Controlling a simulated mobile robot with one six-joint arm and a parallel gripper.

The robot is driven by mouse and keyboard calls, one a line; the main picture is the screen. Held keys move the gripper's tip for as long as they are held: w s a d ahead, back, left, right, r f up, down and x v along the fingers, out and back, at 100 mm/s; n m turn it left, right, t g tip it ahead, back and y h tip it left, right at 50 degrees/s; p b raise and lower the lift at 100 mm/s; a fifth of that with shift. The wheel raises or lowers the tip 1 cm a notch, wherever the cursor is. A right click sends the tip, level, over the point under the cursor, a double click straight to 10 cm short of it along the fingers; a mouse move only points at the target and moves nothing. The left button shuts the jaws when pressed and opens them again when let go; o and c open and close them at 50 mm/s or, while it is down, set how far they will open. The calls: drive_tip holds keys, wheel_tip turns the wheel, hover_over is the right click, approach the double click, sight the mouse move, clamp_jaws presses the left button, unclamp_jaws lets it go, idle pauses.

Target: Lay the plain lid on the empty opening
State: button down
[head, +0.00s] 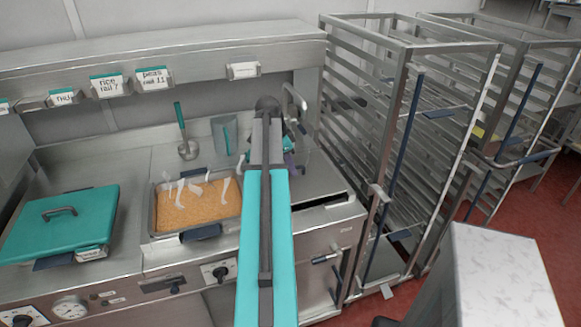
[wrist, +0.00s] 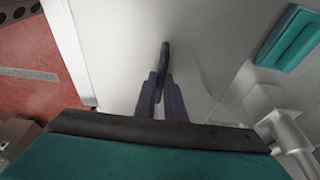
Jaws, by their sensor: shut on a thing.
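A plain grey steel lid (head: 322,180) lies at the right end of the counter in the head view. A dark gap (head: 322,207) shows under its front edge; the rest of any opening below is hidden. In the wrist view the lid is the broad pale surface (wrist: 110,60) with a dark bar handle (wrist: 164,55). My gripper (wrist: 160,82) has its purple fingers shut on that handle. In the head view my gripper (head: 290,160) is largely hidden behind my arm. I cannot tell whether the lid rests fully or is slightly raised.
An open pan of orange-brown food (head: 190,208) steams left of my arm. A teal lid (head: 60,225) covers the left well. A ladle (head: 186,145) and clear jug (head: 224,135) stand behind. A tap (head: 293,95) and tall racks (head: 400,130) are close on the right.

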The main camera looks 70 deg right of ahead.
idle(0.3)
drive_tip(key=c, duration=1.3)
unclamp_jaws()
drive_tip(key=shift+f, duration=0.1)
drive_tip(key=shift+p+v, duration=1.9)
drive_tip(key=shift+v, duration=1.6)
